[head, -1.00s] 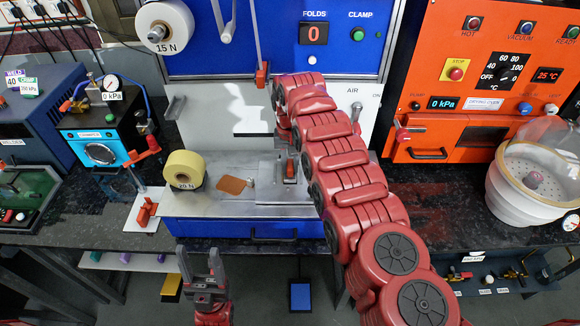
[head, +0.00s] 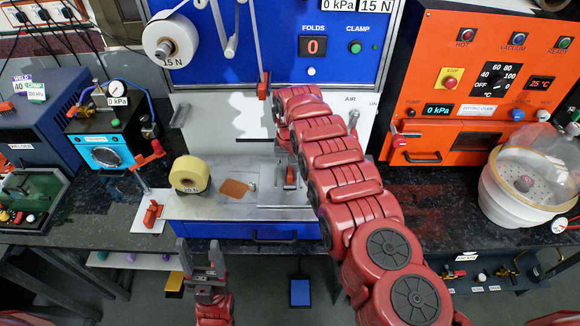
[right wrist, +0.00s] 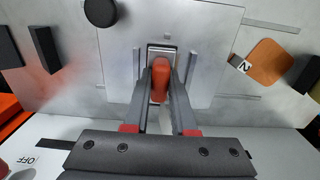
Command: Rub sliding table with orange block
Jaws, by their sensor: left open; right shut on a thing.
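The sliding table is a square metal plate (head: 272,199) on the bench of the blue machine, and it fills the middle of the right wrist view (right wrist: 208,30). The orange-red block (right wrist: 160,78) stands between my right gripper's fingers (right wrist: 160,84), over a slotted fitting on the plate. My right gripper is shut on it. Whether the block presses on the plate is hard to tell. In the head view the block (head: 290,176) shows small beside my right arm. My left gripper (head: 202,252) is open and empty, low in front of the bench.
A flat orange-brown piece (head: 235,188) lies left of the plate. A yellow roll (head: 189,173) stands further left. A red-handled clamp (head: 152,212) is at the bench's left end. The orange oven (head: 470,100) and a white domed vessel (head: 520,195) stand right.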

